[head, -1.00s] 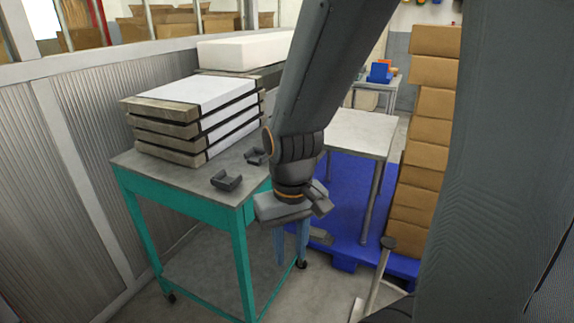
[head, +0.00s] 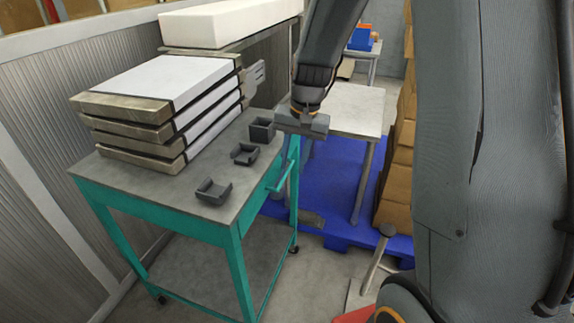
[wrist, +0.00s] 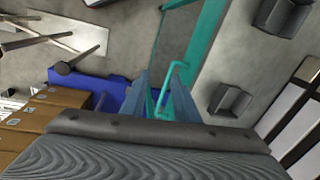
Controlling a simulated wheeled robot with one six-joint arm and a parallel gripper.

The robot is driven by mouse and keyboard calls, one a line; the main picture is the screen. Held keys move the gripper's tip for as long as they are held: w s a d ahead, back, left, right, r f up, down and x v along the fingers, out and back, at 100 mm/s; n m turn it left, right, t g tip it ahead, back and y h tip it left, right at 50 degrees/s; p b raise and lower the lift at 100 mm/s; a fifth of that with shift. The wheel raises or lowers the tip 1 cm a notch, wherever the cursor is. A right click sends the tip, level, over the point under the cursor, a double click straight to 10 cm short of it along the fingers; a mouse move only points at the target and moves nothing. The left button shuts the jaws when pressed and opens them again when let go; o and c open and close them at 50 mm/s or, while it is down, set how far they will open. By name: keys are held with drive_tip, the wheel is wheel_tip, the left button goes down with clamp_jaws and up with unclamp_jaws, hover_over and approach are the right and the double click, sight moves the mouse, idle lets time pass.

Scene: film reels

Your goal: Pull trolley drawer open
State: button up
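The teal trolley (head: 222,236) with a grey top stands left of centre in the head view. Its drawer handle (head: 281,177) is a thin teal bar on the right-hand side, under the top. The drawer looks shut, flush with the frame. My gripper (head: 294,158) points down at the far end of that side, by the handle. In the wrist view the handle (wrist: 177,70) runs up between the two blue fingers of my gripper (wrist: 161,92). The fingers stand apart with a gap; I see no clear contact with the handle.
Stacked film cases (head: 160,112) and several small dark holders (head: 214,192) lie on the trolley top. A blue pallet (head: 330,205) with a grey table (head: 352,108) and boxes (head: 396,180) stands to the right. Floor beside the trolley is partly clear.

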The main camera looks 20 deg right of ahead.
drive_tip(key=m, duration=0.2)
approach(284, 176)
drive_tip(key=shift+w+a+f+p, duration=0.15)
drive_tip(key=shift+f+p, duration=0.15)
drive_tip(key=shift+f, duration=0.9)
drive_tip(key=shift+a+f+p, duration=0.15)
drive_tip(key=shift+f+p, duration=0.15)
drive_tip(key=shift+f, duration=0.95)
drive_tip(key=shift+w+a+f+p, duration=0.15)
drive_tip(key=shift+f+p, duration=0.15)
drive_tip(key=shift+f, duration=0.9)
clamp_jaws()
